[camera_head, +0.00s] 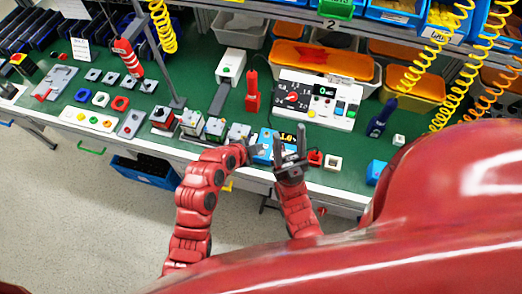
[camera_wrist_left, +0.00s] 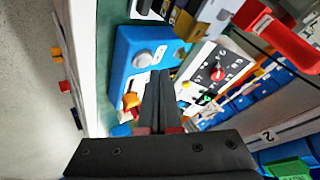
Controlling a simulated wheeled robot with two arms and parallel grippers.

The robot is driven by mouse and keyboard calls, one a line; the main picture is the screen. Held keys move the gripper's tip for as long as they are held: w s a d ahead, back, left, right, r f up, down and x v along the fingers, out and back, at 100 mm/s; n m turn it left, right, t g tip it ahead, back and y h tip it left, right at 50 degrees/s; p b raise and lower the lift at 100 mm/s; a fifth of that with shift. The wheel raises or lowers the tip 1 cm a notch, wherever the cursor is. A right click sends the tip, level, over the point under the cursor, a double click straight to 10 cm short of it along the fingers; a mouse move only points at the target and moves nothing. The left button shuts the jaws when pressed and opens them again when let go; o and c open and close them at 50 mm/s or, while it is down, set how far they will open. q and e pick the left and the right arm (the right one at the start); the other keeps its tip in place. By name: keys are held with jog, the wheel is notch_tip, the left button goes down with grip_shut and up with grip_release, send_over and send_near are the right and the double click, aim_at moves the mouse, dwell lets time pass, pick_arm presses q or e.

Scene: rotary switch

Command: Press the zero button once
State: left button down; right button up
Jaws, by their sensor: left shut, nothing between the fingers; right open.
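In the left wrist view the blue device (camera_wrist_left: 128,75) shows grey round parts and an orange-yellow part. I cannot read a zero label. My left gripper (camera_head: 254,150) is shut and empty at the device's left side; in its wrist view its fingertips (camera_wrist_left: 161,76) overlap the device face, and I cannot tell whether they touch. They hide part of it. My right gripper (camera_head: 290,148) is open and empty, fingers upward, at the device's right.
A white panel (camera_head: 345,122) with a rotary dial and display stands behind. A red tool (camera_head: 252,92) stands upright left of it. Small switch boxes (camera_head: 191,122) line the front edge to the left. A red button block (camera_head: 315,158) lies to the right.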

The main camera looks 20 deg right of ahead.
pick_arm(q)
jog(key=shift+f, duration=0.1)
dwell(0.7)
jog(key=shift+f+b, duration=0.3)
jog(key=shift+b, duration=0.6)
jog(key=shift+f+b, duration=0.45)
jog(key=shift+b, duration=0.25)
dwell(0.4)
dwell(0.4)
jog(key=shift+r, duration=0.8)
jog(key=shift+r, duration=0.1)
jog(key=shift+r, duration=2.45)
